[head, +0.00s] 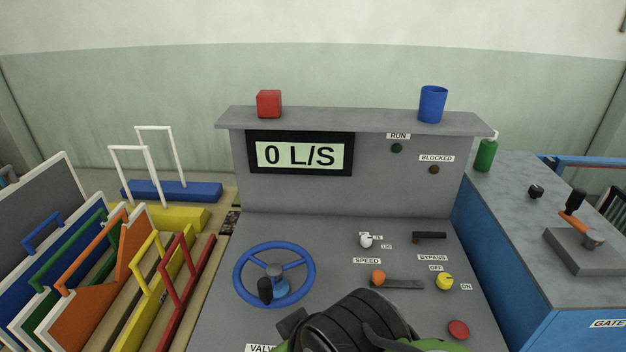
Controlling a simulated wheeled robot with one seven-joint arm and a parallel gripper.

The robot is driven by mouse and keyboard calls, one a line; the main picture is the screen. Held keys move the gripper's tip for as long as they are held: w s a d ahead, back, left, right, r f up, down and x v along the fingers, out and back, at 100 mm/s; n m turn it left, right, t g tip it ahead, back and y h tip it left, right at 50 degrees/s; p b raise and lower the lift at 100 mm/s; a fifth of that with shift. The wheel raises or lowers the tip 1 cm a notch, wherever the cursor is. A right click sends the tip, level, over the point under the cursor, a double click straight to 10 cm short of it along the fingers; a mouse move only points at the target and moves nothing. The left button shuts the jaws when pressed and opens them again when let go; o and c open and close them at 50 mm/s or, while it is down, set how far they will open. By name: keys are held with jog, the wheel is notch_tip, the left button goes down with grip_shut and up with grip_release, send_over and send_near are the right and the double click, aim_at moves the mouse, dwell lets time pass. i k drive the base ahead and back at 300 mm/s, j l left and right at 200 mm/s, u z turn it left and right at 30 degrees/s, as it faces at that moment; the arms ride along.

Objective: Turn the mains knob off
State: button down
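The yellow knob (444,282) is on the sloped grey console face at the right. An OFF label (436,268) is just above it and an ON label (466,287) to its right. I see no readable MAINS label, and I cannot tell which label the knob points to. A dark, rounded part of my arm with green pieces fills the bottom middle, below and left of the knob. No gripper fingers can be made out, and nothing touches the knob. The display (301,155) reads 0 L/S.
A red button (458,329) is just below the knob.

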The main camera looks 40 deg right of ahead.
aim_at(444, 280)
jog(key=k+z, duration=0.1)
jog(key=z, duration=1.25)
jog(key=k+j, duration=0.05)
